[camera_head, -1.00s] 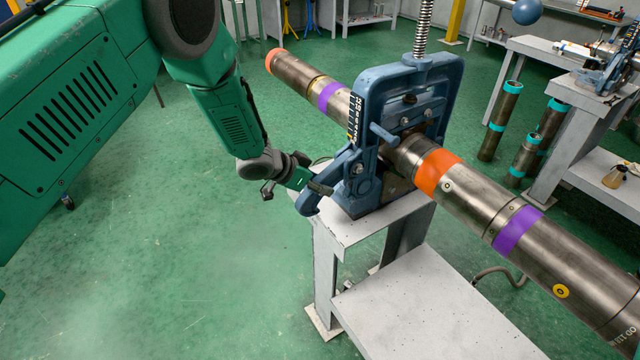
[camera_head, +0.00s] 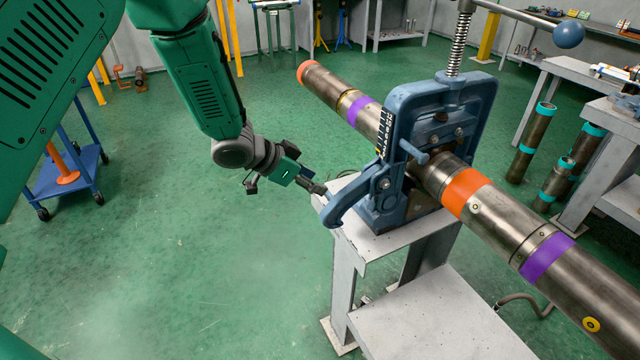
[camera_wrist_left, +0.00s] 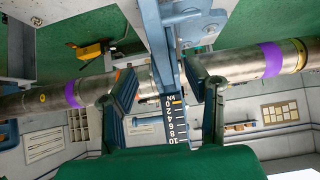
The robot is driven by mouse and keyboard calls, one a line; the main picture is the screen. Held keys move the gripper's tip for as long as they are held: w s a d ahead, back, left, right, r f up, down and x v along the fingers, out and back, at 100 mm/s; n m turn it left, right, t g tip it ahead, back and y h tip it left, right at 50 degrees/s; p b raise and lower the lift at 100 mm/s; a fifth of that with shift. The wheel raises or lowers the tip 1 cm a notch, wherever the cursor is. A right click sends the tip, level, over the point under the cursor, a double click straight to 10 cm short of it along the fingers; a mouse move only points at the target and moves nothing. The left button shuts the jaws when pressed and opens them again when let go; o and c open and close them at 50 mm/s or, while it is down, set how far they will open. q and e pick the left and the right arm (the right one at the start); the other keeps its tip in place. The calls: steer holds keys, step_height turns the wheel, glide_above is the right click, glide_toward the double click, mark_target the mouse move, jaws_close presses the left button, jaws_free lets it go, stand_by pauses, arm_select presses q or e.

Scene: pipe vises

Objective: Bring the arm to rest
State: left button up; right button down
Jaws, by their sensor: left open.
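My left arm (camera_head: 205,85), green with grey joints, comes in from the upper left and reaches down toward the blue pipe vise (camera_head: 440,100). Its gripper (camera_head: 314,188) is open and empty, just left of the vise's blue hooked lever (camera_head: 350,200); whether they touch is hard to tell. In the left wrist view the two dark fingers (camera_wrist_left: 168,88) stand apart, with the vise's number scale (camera_wrist_left: 174,118) showing between them. The steel pipe (camera_head: 500,220) with orange and purple bands runs through the vise. My right gripper is not in view.
The vise stands on a grey metal bench (camera_head: 400,240) with a lower shelf (camera_head: 450,320). A blue cart (camera_head: 70,170) is at the left. Upright pipes (camera_head: 530,145) stand near another bench at the right. The green floor (camera_head: 220,270) left of the vise is clear.

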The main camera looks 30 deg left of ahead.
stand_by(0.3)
arm_select(q)
steer(key=s+d+f+n+g+y+b, duration=0.2)
steer(key=s+f+n+g+b, duration=0.15)
steer(key=s+f, duration=1.2)
steer(key=s+a+f+n+g+y, duration=0.1)
steer(key=s+f+y, duration=0.1)
steer(key=s, duration=0.8)
steer(key=s+a+f+n+g+y, duration=0.1)
steer(key=s+f, duration=0.4)
steer(key=s, duration=0.6)
steer(key=shift+a+f+n+g+y+b, duration=0.2)
steer(key=shift+f+n+g+y+b, duration=0.15)
steer(key=shift+n+g, duration=0.35)
steer(key=shift+w, duration=0.15)
